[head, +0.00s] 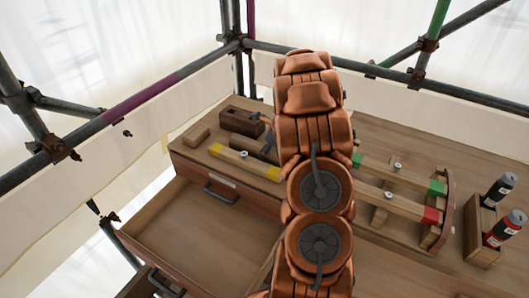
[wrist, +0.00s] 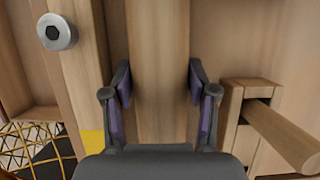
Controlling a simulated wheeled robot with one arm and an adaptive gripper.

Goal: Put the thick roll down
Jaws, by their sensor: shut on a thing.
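My gripper (wrist: 160,105) shows in the wrist view, its dark fingers with purple pads on both sides of a broad, plain wooden piece (wrist: 158,60). It is shut on this piece, which I take to be the thick roll; its ends are out of view and its round shape is not clear. Whether it touches the surface below cannot be told. In the head view my own copper-coloured arm hides the gripper and the piece, over the wooden workbench (head: 385,140).
Spray cans (head: 500,188) stand at right. An open, empty-looking drawer (head: 190,230) is at left. A wooden dowel (wrist: 283,135) lies right of my gripper.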

